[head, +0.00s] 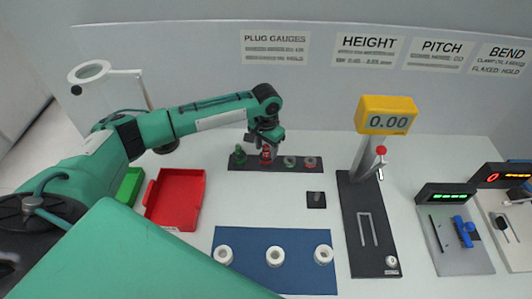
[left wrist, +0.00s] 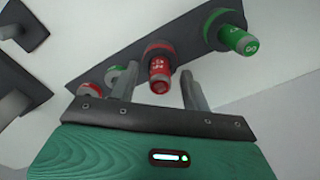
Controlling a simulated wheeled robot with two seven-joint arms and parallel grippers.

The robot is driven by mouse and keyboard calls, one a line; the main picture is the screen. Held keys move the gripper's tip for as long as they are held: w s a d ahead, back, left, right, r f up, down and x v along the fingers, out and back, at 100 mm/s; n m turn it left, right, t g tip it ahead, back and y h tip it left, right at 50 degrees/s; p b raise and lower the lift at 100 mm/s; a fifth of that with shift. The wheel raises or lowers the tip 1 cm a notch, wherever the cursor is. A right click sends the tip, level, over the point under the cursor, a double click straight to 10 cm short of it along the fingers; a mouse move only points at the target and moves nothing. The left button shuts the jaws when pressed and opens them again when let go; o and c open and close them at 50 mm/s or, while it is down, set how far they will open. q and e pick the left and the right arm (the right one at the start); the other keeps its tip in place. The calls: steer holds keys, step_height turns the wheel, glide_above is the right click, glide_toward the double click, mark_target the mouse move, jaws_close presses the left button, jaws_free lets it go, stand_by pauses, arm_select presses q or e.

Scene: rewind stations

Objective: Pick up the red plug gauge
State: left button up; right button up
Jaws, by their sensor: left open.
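The red plug gauge (head: 266,155) stands in the dark rack (head: 275,168) near the back wall; it also shows in the left wrist view (left wrist: 160,68), with small markings on its handle. My left gripper (head: 265,142) reaches down over it from behind. In the left wrist view the two fingers of this gripper (left wrist: 158,82) are apart, one on each side of the red gauge, and a gap shows on both sides. A green plug gauge (left wrist: 238,38) stands beside it. My right gripper is in neither view.
The rack also holds two shorter pieces, one greenish (head: 290,161) and one reddish (head: 310,162). A red bin (head: 176,192) and a green bin (head: 129,187) stand left. A blue mat (head: 250,281) with white rings lies in front. A height gauge stand (head: 352,245) is right.

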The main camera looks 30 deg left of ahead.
arm_select(q)
steer(key=shift+c, duration=0.2)
jaws_close()
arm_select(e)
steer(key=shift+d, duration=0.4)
arm_select(q)
steer(key=shift+r, duration=0.1)
